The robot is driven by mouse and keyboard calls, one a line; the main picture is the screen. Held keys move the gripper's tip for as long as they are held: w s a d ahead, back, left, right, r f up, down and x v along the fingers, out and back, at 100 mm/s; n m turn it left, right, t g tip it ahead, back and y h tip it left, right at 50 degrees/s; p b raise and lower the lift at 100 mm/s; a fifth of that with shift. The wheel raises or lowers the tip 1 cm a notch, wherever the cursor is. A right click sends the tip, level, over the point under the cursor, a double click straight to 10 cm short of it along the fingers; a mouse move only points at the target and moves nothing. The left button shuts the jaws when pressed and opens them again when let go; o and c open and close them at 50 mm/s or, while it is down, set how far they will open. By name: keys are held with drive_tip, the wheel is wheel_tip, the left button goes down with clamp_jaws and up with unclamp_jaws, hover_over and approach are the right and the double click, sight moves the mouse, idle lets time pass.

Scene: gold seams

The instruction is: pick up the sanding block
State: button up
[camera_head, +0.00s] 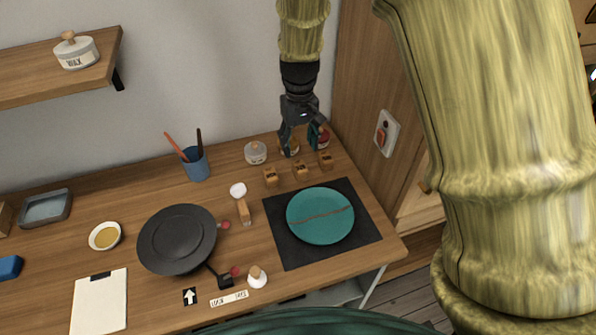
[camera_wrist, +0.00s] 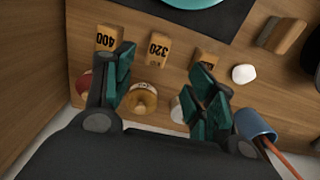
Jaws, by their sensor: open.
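Three small orange-tan blocks stand in a row behind the black mat. In the wrist view one is marked 400 (camera_wrist: 108,38), the middle one 320 (camera_wrist: 158,46), and the third block (camera_wrist: 205,60) has no readable mark, partly hidden by a finger. In the head view they are the right block (camera_head: 325,161), middle block (camera_head: 301,171) and left block (camera_head: 270,177). A larger wooden block (camera_head: 244,212) lies left of the mat; it also shows in the wrist view (camera_wrist: 286,36). My gripper (camera_head: 300,143) is open and empty above the jars, behind the row.
A red jar (camera_wrist: 85,82), an amber jar (camera_wrist: 140,97) and a white jar (camera_head: 255,153) stand under and beside my gripper. A blue cup (camera_head: 196,165) with tools stands left. A teal plate (camera_head: 320,215) lies on the black mat (camera_head: 287,252). The cabinet side (camera_head: 357,95) rises at right.

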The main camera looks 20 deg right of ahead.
sight(300, 166)
drive_tip(key=shift+f+p, duration=0.65)
drive_tip(key=shift+f, duration=2.2)
drive_tip(key=shift+w+d+f+p, duration=0.15)
drive_tip(key=shift+f+p, duration=0.6)
drive_tip(key=shift+f, duration=0.5)
drive_tip(key=shift+f+p, duration=0.3)
drive_tip(key=shift+f, duration=1)
drive_tip(key=c, duration=1.1)
